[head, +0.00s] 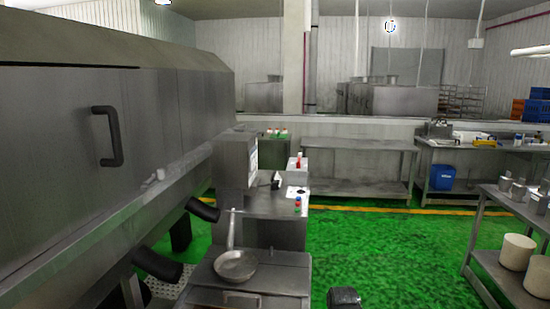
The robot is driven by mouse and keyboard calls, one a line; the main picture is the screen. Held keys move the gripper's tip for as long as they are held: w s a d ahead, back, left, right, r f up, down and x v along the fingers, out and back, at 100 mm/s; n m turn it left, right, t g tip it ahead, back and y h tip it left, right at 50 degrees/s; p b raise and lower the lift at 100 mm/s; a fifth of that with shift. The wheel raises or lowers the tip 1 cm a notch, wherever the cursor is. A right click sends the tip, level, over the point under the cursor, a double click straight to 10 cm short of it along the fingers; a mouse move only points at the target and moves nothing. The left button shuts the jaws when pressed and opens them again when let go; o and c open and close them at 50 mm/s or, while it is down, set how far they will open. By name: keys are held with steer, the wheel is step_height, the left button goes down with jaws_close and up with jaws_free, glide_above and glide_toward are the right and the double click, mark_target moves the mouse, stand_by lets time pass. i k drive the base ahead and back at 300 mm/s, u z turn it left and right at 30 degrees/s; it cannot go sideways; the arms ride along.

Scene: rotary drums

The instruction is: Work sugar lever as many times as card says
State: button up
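A tall grey steel box (235,160) stands on the steel counter (265,207) in the middle of the head view. A pale strip shows on its right side; no writing can be read. Behind it on the right is a whitish box with a small red part on top (298,161). A small black-and-white item (276,181) lies between them. A small red-and-blue item (298,204) stands at the counter's right front edge. I cannot tell which part is the sugar lever or the card. A dark piece of my arm, perhaps my gripper (345,298), shows at the bottom edge, apart from the counter; its fingers cannot be made out.
A large steel machine with a black handle (107,136) fills the left. A pan (236,265) rests on a low steel surface in front. Green floor (400,250) is open to the right, up to a steel rack with white tubs (516,251).

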mark_target(277, 182)
steer(key=z, duration=2.25)
steer(key=i, duration=2.5)
steer(key=u, duration=3.55)
steer(key=i, duration=1.05)
steer(key=z, duration=0.05)
